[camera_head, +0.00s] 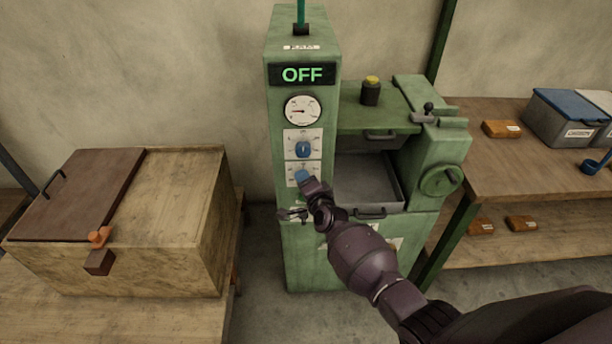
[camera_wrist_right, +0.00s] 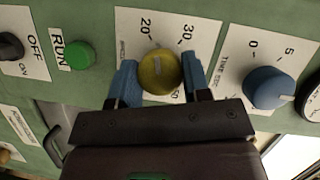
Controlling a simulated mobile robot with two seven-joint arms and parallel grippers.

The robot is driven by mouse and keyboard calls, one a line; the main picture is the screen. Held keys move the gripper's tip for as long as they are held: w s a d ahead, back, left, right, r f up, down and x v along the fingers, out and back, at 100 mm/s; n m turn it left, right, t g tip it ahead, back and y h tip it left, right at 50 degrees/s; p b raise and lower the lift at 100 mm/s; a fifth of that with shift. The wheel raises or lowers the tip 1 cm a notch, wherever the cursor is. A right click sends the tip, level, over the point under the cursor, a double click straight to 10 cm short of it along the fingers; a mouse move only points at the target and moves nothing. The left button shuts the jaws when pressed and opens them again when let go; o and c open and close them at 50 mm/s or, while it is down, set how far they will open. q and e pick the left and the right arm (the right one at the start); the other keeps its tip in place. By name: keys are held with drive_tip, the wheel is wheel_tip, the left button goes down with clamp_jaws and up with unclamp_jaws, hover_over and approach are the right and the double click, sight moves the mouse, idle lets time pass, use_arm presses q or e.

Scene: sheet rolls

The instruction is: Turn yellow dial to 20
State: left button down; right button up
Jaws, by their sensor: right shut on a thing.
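The yellow dial (camera_wrist_right: 158,72) sits on a white scale plate on the green machine (camera_head: 309,242). In the wrist view, 20 and 30 show on the plate, with another number partly hidden. A short pale mark shows on the dial; I cannot tell which number it points to. My right gripper (camera_wrist_right: 160,78) is shut on the dial, one blue fingertip on each side. In the head view the right gripper (camera_head: 304,181) is at the lower dial plate on the machine's front and hides the yellow dial. My left gripper is out of view.
A blue dial (camera_wrist_right: 268,88) is beside the right finger; in the head view it is above (camera_head: 303,149). A green RUN button (camera_wrist_right: 80,55) and black OFF/ON switch (camera_wrist_right: 10,46) are on the other side. The display (camera_head: 302,75) reads OFF. A wooden box (camera_head: 175,225) stands left.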

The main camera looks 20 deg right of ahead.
use_arm(q)
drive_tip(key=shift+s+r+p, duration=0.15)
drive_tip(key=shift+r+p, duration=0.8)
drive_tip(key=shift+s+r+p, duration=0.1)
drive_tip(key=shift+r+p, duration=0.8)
drive_tip(key=shift+p, duration=0.05)
use_arm(e)
drive_tip(key=shift+n+g+h, duration=0.5)
drive_tip(key=shift+n+g, duration=0.2)
drive_tip(key=shift+n, duration=0.7)
drive_tip(key=shift+f, duration=0.1)
drive_tip(key=o, duration=0.9)
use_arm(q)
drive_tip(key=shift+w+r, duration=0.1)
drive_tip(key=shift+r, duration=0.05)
use_arm(e)
drive_tip(key=shift+s, duration=0.1)
